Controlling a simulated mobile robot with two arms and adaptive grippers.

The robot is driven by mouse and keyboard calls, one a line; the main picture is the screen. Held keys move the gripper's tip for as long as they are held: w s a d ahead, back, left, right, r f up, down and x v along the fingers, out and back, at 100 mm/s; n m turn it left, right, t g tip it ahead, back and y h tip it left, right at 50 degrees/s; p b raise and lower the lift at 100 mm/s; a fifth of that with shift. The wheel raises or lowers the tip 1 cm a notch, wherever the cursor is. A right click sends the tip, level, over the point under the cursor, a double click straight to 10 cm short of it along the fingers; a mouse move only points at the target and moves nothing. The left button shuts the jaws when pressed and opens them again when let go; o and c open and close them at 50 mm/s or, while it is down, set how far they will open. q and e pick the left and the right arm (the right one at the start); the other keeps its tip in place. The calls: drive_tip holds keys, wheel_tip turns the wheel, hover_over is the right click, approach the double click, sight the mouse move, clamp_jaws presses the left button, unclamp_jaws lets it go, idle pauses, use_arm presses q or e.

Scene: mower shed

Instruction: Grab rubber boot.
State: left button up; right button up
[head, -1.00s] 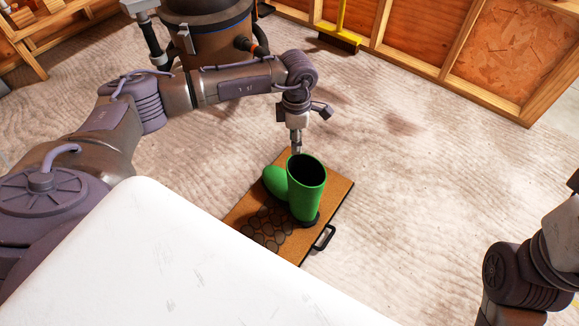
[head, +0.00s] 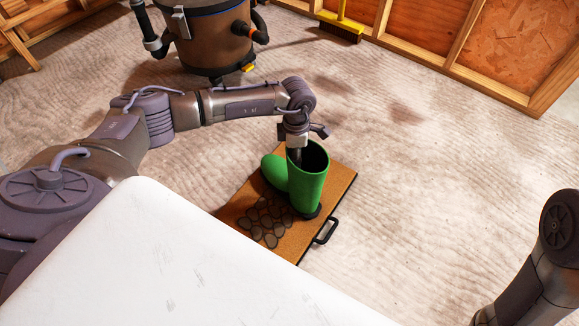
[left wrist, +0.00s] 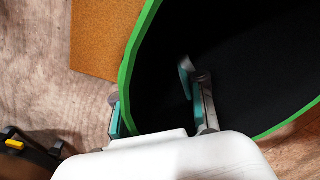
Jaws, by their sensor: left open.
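The green rubber boot (head: 310,185) stands upright on the brown board, its dark opening facing up and its toe pointing left. My left gripper (head: 296,155) comes down on the far left side of the opening. In the left wrist view the open left gripper (left wrist: 153,100) straddles the boot's green rim (left wrist: 122,78). One finger is inside the dark shaft and the other is outside the wall. The fingers look apart, not closed on the wall. The inside depth of the boot is too dark to see. My right gripper is out of view.
The brown board (head: 331,195) has a dark pebble pattern and a black handle (head: 326,231). A white surface (head: 180,265) fills the near left. A brown canister with hoses (head: 213,40) and a yellow broom (head: 341,25) stand behind. The floor to the right is clear.

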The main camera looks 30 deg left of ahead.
use_arm(q)
clamp_jaws()
drive_tip(key=shift+r, duration=0.2)
idle(0.5)
